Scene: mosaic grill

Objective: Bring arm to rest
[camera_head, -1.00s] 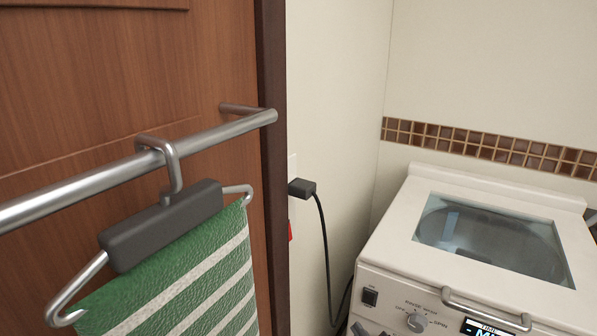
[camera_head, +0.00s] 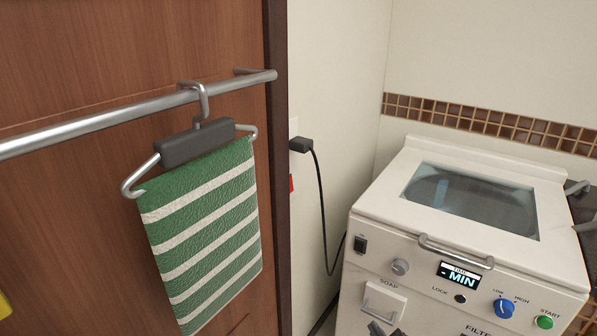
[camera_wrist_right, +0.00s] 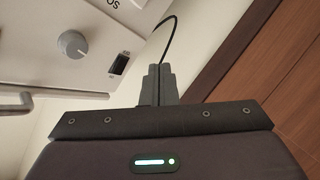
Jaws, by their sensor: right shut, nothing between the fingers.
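My right gripper (camera_head: 386,329) shows only as small dark grey parts at the bottom edge of the head view, in front of the washing machine's soap drawer (camera_head: 371,302). In the right wrist view its two grey fingers (camera_wrist_right: 161,70) are together with nothing between them. Beyond them are the machine's knob (camera_wrist_right: 72,44), its switch (camera_wrist_right: 118,64) and the black cord (camera_wrist_right: 167,40); the fingertips appear clear of these. Most of my right arm is outside the head view. My left gripper is in neither view.
The white washing machine (camera_head: 420,225) stands at right, lid closed, with a lid handle (camera_head: 455,252). A striped green towel (camera_head: 205,235) hangs from a hanger (camera_head: 197,145) on a metal rail (camera_head: 100,120) on the wooden door (camera_head: 60,210). A black plug (camera_head: 300,145) is in the wall.

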